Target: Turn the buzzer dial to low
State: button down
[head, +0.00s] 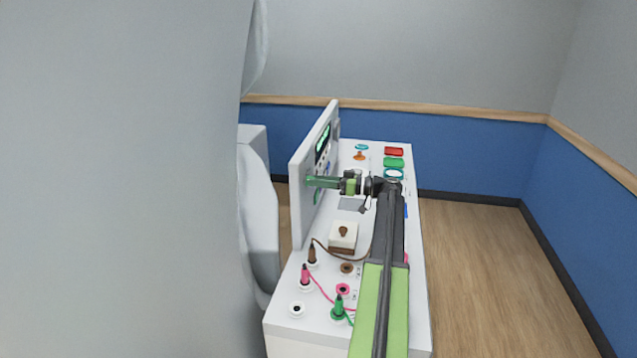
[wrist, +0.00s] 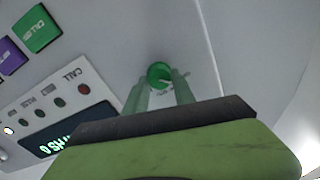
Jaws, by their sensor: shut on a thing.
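The green round dial (wrist: 159,74) is on the pale upright panel in the wrist view. A short mark shows on the panel to its right, but I cannot read its setting. My gripper (wrist: 160,82) has its two translucent green fingers on either side of the dial, shut on it. In the head view my gripper (head: 312,181) reaches left to the face of the upright panel (head: 304,222). The dial is hidden behind the fingers there.
The panel carries a lit display (wrist: 62,138), small lights, and green (wrist: 37,29) and purple (wrist: 10,56) buttons. On the desk stand a white box with a brown knob (head: 343,235), plugs with cords, and coloured buttons (head: 394,162). A large pale body blocks the left.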

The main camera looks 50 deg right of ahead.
jog(key=m, duration=0.5)
dwell(0.6)
jog(key=c, duration=1.1)
grip_release()
jog(key=shift+o, duration=0.2)
jog(key=shift+d, duration=0.1)
jog(key=shift+s, duration=0.1)
jog(key=v, duration=1.7)
jog(key=shift+s, duration=0.15)
